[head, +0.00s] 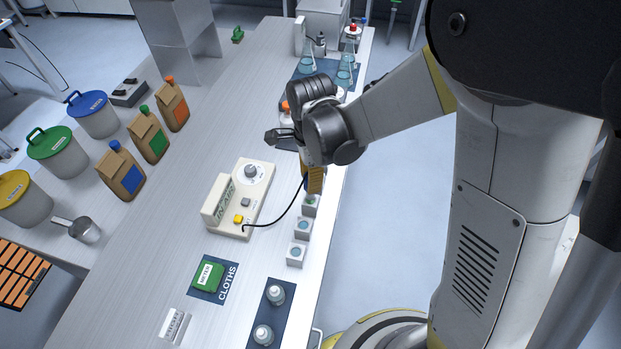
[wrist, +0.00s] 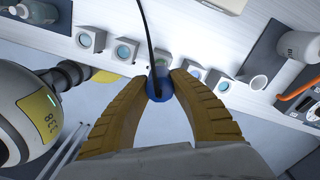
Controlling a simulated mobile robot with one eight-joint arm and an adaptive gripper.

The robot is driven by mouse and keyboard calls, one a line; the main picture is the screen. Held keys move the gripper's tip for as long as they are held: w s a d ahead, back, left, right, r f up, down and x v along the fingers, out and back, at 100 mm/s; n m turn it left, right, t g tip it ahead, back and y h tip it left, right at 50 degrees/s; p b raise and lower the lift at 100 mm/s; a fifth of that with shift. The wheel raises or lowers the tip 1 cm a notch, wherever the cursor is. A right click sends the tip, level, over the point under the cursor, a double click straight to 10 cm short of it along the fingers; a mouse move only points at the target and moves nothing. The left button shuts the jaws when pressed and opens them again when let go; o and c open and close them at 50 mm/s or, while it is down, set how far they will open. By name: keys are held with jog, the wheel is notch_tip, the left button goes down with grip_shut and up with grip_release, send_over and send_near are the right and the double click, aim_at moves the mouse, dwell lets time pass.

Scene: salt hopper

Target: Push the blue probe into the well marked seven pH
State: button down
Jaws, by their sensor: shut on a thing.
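The blue probe (wrist: 159,85) is between the yellow fingertips of my gripper (wrist: 159,88), which is shut on it. Its black cable rises from its top in the wrist view. In the head view my gripper (head: 315,180) is over the table's right edge, and its fingers mostly hide the probe. A row of small pale blocks with round wells runs along this edge: three show below my gripper, the nearest one (head: 311,204) just under it. In the wrist view, wells (wrist: 124,51) lie left of the probe and others (wrist: 217,83) right. I cannot read any pH marks.
The cream meter (head: 240,198), with the cable running from it, stands left of my gripper. A green cloth pack (head: 208,276) and bottles (head: 276,294) are nearer. Glass flasks (head: 346,72) stand beyond.

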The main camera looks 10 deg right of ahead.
jog(key=shift+f+b, duration=2.9)
jog(key=shift+f, duration=0.25)
jog(key=shift+r, duration=0.1)
jog(key=c, duration=1.2)
grip_release()
jog(key=shift+o, duration=0.8)
jog(key=o, duration=0.4)
jog(key=shift+r+p, duration=2.1)
jog(key=shift+r, duration=0.9)
